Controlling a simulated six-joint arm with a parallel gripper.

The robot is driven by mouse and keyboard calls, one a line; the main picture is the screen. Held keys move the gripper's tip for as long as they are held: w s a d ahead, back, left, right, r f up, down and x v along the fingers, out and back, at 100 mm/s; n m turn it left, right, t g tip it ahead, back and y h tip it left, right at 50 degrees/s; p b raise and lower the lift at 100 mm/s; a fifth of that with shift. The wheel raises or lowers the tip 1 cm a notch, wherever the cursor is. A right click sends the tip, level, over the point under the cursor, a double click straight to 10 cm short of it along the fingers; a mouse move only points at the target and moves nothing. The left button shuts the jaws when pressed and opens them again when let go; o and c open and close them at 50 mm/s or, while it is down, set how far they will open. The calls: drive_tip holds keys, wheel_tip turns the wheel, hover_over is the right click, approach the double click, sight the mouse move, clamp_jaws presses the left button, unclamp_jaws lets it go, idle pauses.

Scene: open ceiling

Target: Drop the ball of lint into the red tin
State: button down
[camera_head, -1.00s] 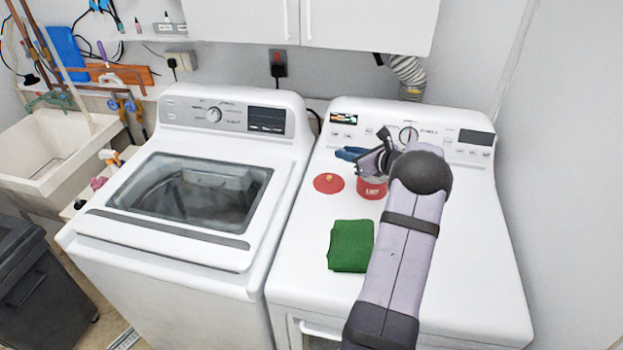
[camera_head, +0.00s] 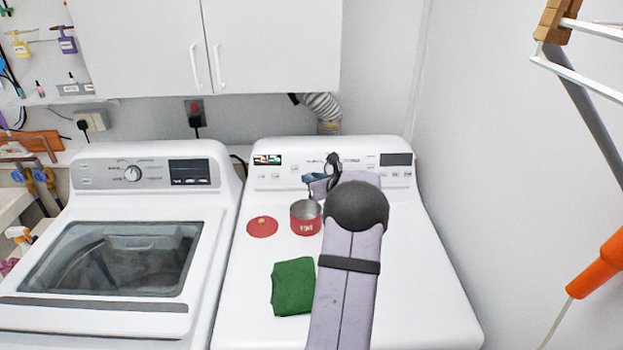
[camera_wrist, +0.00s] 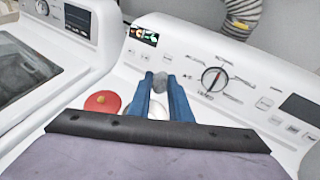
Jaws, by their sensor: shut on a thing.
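The ball of lint (camera_wrist: 160,82) is small and grey, held between the two blue finger tips of my gripper (camera_wrist: 160,80) in the wrist view. In the head view my gripper (camera_head: 314,182) is behind the tin, near the control panel; the lint cannot be made out there. The red tin (camera_head: 306,222) stands upright and open on the right-hand machine, just left of my arm. My gripper shows beyond its rim, not clearly over its mouth. A pale rounded patch shows between the fingers in the wrist view; I cannot tell what it is.
A folded green cloth (camera_head: 293,287) lies nearer. The machine's control panel (camera_head: 375,170) rises behind. The top right of my arm is clear.

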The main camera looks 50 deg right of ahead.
drive_tip(key=shift+f+b, duration=1.25)
drive_tip(key=shift+f, duration=1.15)
drive_tip(key=c, duration=1.5)
unclamp_jaws()
drive_tip(key=shift+c, duration=0.2)
drive_tip(key=shift+s, duration=0.1)
drive_tip(key=b+v, duration=0.3)
drive_tip(key=v, duration=0.4)
